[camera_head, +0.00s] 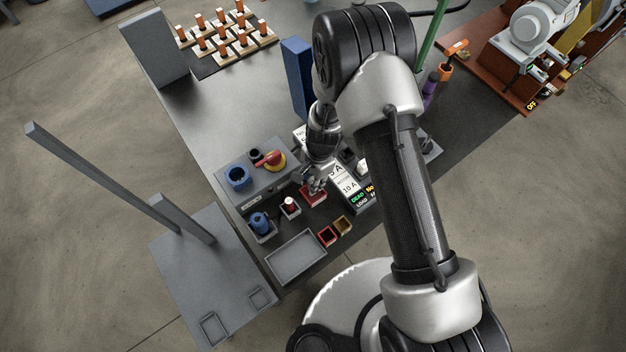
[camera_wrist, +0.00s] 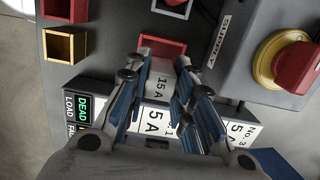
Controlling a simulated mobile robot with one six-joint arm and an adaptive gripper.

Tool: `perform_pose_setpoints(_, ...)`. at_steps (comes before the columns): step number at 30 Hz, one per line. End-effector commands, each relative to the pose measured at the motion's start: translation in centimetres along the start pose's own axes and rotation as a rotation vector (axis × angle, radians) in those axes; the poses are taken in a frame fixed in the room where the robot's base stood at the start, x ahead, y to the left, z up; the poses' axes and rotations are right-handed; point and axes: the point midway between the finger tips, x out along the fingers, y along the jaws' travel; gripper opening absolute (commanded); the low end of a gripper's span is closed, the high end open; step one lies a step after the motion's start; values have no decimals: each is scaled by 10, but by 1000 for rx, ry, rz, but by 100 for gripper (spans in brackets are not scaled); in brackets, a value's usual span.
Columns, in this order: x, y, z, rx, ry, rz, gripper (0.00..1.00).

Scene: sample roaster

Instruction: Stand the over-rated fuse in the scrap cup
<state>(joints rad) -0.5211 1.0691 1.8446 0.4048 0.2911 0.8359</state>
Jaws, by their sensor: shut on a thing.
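My gripper (camera_wrist: 158,72) is shut on a pale fuse (camera_wrist: 158,86) marked "15 A", which sits between its two fingers. In the head view my gripper (camera_head: 317,186) is over the bench, close above a red open box (camera_head: 313,199). The same red box (camera_wrist: 172,49) shows just past the fuse's far end in the wrist view; I cannot tell whether they touch. A small red cup (camera_head: 327,237) stands nearer the bench's front edge, beside a yellow cup (camera_head: 344,226). No label shows which one is the scrap cup. The fuse's lower end is hidden.
A grey panel with a red-and-yellow rotary switch (camera_head: 272,160) stands left of my gripper. White plates marked in amps (camera_head: 347,181) and a lit "DEAD" indicator (camera_wrist: 82,108) are close by. An empty grey tray (camera_head: 296,257) lies at the front. A tall blue block (camera_head: 297,75) stands behind.

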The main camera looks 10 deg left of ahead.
Motion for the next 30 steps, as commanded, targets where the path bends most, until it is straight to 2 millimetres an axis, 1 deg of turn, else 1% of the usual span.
perform_pose_setpoints(10,1,0,0,0,0,0,0)
perform_pose_setpoints(30,21,0,-3,0,0,-1,0)
